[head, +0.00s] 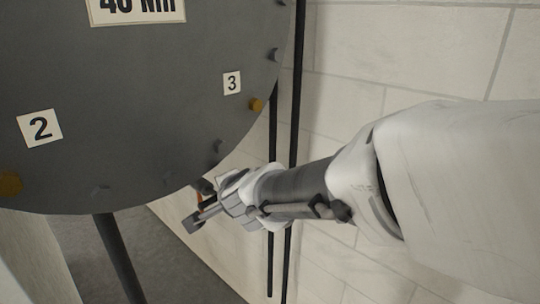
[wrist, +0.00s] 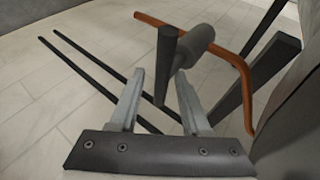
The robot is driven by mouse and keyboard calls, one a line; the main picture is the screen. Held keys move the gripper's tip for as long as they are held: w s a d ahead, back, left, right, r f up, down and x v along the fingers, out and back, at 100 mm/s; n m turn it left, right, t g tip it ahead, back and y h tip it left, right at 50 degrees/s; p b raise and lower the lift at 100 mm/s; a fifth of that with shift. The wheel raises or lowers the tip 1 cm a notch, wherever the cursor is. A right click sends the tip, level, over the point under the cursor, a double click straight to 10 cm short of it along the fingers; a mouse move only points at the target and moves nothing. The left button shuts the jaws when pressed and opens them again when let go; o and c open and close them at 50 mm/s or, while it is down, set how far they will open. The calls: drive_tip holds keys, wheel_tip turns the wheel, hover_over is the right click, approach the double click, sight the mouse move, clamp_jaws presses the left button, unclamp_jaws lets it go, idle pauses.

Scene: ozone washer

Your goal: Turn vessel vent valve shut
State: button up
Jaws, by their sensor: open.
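The vent valve shows in the wrist view as a thick grey cylindrical stub (wrist: 195,44) with a long bent orange handle (wrist: 236,58). The handle runs across the top and bends down on the right. My gripper (wrist: 161,78) is open, its two pale fingers spread below the stub; the handle is not between them. I cannot tell whether a finger touches the valve. In the head view my gripper (head: 197,205) is just below the lower rim of the big grey vessel (head: 135,130). Only a sliver of orange shows there beside the fingers; most of the valve is hidden.
Thin black pipes (head: 294,95) run down in front of the pale block wall (head: 410,50). A dark leg (head: 120,260) stands under the vessel. Dark tapered bars (wrist: 270,64) stand close around the valve in the wrist view. Pale tiled surface shows at left there.

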drive_tip(key=p+v, duration=0.7)
drive_tip(key=v, duration=0.8)
drive_tip(key=shift+s+r, duration=0.15)
drive_tip(key=s+d+n+g+h, duration=0.2)
drive_tip(key=s+d+n, duration=0.2)
drive_tip(key=d, duration=0.6)
drive_tip(key=s+d+f+n+g+h, duration=0.1)
drive_tip(key=s+d+n+g+h, duration=0.1)
drive_tip(key=d+n, duration=0.4)
drive_tip(key=s+d+g, duration=0.1)
drive_tip(key=s+d, duration=0.1)
drive_tip(key=d, duration=0.2)
drive_tip(key=shift+s+f+n+h, duration=0.3)
drive_tip(key=shift+s+h, duration=0.1)
